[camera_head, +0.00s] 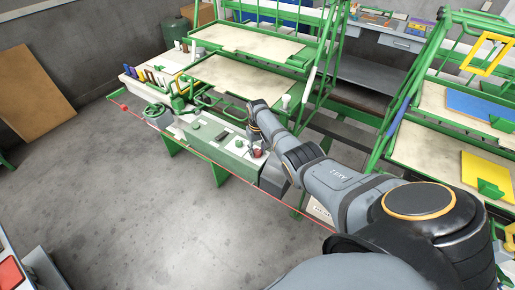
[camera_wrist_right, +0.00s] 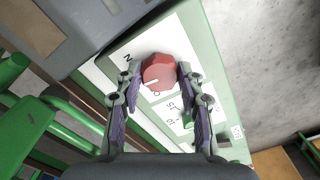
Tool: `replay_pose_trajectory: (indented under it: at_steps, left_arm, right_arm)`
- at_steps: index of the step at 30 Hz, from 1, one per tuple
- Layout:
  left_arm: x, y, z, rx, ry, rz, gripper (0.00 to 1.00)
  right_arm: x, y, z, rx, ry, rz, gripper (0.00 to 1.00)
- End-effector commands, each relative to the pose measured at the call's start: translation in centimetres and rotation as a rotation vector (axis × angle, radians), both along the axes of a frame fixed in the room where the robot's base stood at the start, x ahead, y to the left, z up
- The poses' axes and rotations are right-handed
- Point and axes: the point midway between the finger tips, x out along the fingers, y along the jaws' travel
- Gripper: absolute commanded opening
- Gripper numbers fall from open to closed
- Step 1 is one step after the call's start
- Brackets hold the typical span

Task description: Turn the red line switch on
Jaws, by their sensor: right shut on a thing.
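The red line switch (camera_wrist_right: 158,72) is a round knob with a white mark, on a white label plate on top of a pale green machine box. In the wrist view, letters are printed around it, and the white mark lies at the knob's lower side, near an O-like letter. My right gripper (camera_wrist_right: 158,76) has a finger on either side of the knob and is shut on it. In the head view the red knob (camera_head: 257,152) shows small beside my right gripper (camera_head: 256,146), partly hidden by it. My left gripper is not in view.
The green machine box (camera_head: 225,156) has a grey block (camera_head: 273,178) at its right end. Green-framed racks with shelves (camera_head: 240,75) stand behind. A red line (camera_head: 210,161) runs along the machine's front. The concrete floor (camera_head: 130,210) in front is clear.

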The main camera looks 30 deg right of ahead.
Motion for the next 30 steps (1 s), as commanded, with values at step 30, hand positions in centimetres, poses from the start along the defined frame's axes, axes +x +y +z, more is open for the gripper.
replay_pose_trajectory:
  at_steps: [30]
  left_arm:
    - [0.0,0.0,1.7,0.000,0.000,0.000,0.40]
  right_arm:
    - [0.2,0.0,0.1,0.000,-0.004,-0.669,0.07]
